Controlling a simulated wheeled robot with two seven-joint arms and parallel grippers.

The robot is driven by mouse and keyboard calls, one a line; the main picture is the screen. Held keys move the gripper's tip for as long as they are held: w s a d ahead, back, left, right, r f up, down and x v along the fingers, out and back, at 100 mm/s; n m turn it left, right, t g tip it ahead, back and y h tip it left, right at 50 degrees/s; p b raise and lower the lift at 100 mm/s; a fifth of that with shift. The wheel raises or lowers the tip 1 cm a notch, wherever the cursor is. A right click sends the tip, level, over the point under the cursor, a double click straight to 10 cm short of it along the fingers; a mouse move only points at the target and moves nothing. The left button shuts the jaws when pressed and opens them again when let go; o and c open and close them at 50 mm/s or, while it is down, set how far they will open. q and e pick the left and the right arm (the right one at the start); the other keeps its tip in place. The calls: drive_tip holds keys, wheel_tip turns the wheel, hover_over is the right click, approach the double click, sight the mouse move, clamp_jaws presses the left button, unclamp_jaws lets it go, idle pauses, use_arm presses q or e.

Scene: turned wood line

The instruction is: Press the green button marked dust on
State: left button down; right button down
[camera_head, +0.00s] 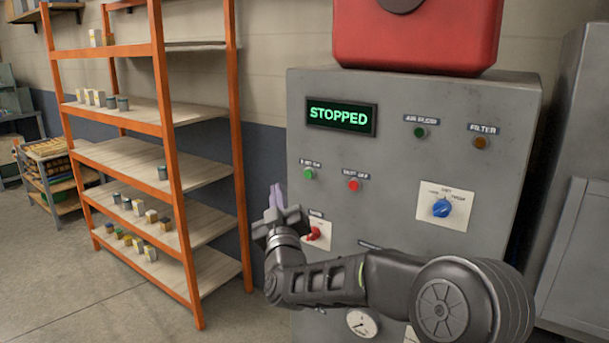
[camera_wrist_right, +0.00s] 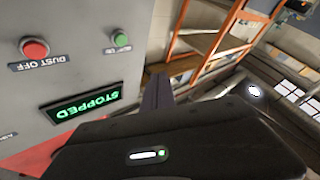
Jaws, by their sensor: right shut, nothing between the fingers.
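The green button (camera_head: 308,173) sits on the front of a grey control cabinet, below the left end of the STOPPED display (camera_head: 341,116). Its label is too small to read surely. It also shows in the right wrist view (camera_wrist_right: 121,39). A red button (camera_head: 353,185) is to its right, and its label reads DUST OFF in the wrist view. My right gripper (camera_head: 277,194) is shut and empty, with its fingers pointing up. It is left of and a little below the green button in the head view, apart from it. My left gripper is out of view.
The grey cabinet (camera_head: 400,160) also carries a blue selector knob (camera_head: 442,208), a red switch (camera_head: 314,234) partly beside my arm, and two small lamps. A red box (camera_head: 415,35) stands on top. An orange shelf rack (camera_head: 165,130) with small jars stands to the left.

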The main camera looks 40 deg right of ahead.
sight(308, 174)
drive_tip(key=shift+w, duration=0.1)
drive_tip(key=shift+d, duration=0.15)
drive_tip(key=shift+w+d+p, duration=0.15)
drive_tip(key=shift+w+d, duration=0.25)
drive_tip(key=shift+d, duration=0.95)
drive_tip(key=shift+w+d+p, duration=0.15)
drive_tip(key=shift+w+d, duration=0.25)
drive_tip(key=shift+d, duration=1)
drive_tip(key=shift+w+d+p, duration=0.15)
drive_tip(key=shift+w+d, duration=0.25)
drive_tip(key=shift+d, duration=0.95)
drive_tip(key=shift+w+d+b, duration=0.15)
drive_tip(key=shift+d+b, duration=0.2)
drive_tip(key=shift+b, duration=0.15)
